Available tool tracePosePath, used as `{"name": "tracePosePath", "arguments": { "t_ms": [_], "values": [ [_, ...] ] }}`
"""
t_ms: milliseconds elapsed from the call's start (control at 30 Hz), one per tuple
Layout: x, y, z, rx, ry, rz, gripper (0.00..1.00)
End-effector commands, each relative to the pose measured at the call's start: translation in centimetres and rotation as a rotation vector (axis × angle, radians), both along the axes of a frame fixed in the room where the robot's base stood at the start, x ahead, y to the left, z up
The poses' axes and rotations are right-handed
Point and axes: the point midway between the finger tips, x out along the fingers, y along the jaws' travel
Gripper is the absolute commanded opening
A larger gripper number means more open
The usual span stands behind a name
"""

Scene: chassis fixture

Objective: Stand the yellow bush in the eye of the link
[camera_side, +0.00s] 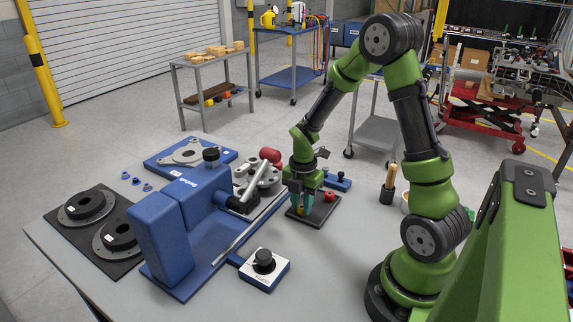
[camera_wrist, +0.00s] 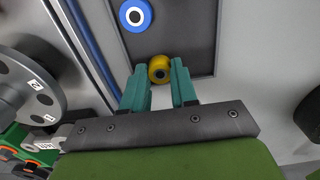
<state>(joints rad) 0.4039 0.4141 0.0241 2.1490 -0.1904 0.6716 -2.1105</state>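The yellow bush (camera_wrist: 159,69) stands on a dark tray (camera_wrist: 193,30), its round hole visible in the wrist view. In the side view, a little of the yellow bush (camera_side: 300,210) shows low between my fingers. My gripper (camera_side: 305,206) is down over the tray, with its teal fingertips on both sides of the bush. In the wrist view, my gripper (camera_wrist: 160,70) has its tips close against the bush, and I cannot tell whether they press on it. A flat grey part (camera_side: 187,152) on a blue plate at the back left looks like the link; its eye is too small to make out.
A blue round piece with a white ring (camera_wrist: 135,15) lies on the tray near the yellow bush. A red piece (camera_side: 330,196) sits at the tray's right. A tall blue fixture (camera_side: 165,235) and a grey drum (camera_side: 262,178) stand left of my gripper.

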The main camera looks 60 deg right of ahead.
Motion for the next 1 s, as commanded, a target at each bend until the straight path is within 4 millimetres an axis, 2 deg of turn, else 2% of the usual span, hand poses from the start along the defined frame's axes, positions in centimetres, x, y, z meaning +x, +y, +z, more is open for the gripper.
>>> {"name": "tracePosePath", "arguments": {
  "t_ms": [333,1000],
  "values": [
    [0.1,0.0,0.4,-0.001,-0.002,0.000,0.00],
    [0.1,-0.1,3.2,-0.002,-0.003,0.000,0.00]
  ]
}}
